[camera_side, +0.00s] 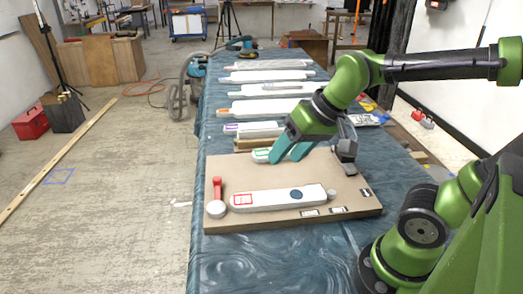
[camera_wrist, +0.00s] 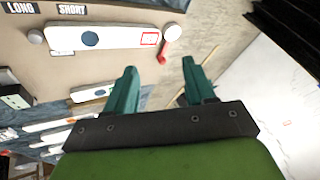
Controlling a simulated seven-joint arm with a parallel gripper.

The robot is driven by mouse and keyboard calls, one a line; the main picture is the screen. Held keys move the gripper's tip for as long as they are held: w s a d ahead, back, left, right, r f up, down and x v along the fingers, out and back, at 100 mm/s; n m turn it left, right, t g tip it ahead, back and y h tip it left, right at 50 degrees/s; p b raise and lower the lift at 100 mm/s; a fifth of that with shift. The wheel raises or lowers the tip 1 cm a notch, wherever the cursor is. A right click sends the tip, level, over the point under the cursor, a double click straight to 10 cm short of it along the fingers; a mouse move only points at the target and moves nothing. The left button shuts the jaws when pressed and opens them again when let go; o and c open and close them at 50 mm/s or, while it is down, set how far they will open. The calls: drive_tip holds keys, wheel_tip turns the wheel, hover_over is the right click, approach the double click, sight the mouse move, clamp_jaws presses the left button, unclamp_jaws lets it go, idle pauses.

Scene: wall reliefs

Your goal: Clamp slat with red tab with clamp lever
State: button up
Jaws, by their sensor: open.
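The white slat with the red tab (camera_side: 280,199) lies flat on a tan board, and it also shows in the wrist view (camera_wrist: 118,36). Its red-outlined tab (camera_side: 243,199) is at the left end, with a dark round spot farther right. The red clamp lever (camera_side: 217,187) is beside the tab end, on a pale round pivot (camera_side: 215,209). Its handle points toward the board's far edge, crosswise to the slat, and shows in the wrist view (camera_wrist: 163,54). My gripper (camera_side: 285,154) is open, with empty teal fingers (camera_wrist: 158,78) above the board's far part, apart from slat and lever.
A green-tabbed slat (camera_side: 262,155) lies near my fingers by the board's far edge. Several more slats (camera_side: 266,75) lie in rows along the blue-covered table (camera_side: 218,235). The board (camera_side: 350,208) carries small labels and a dark block (camera_side: 345,152) at the right.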

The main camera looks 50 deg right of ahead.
drive_tip(key=w+m+g, duration=0.1)
drive_tip(key=w+g, duration=0.1)
drive_tip(key=w, duration=0.8)
drive_tip(key=m+g+h, duration=0.2)
drive_tip(key=m+g, duration=0.1)
drive_tip(key=m, duration=0.3)
hover_over(217, 178)
drive_tip(key=shift+f, duration=1.7)
wheel_tip(217, 178, down, 16)
drive_tip(key=shift+d, duration=0.1)
clamp_jaws()
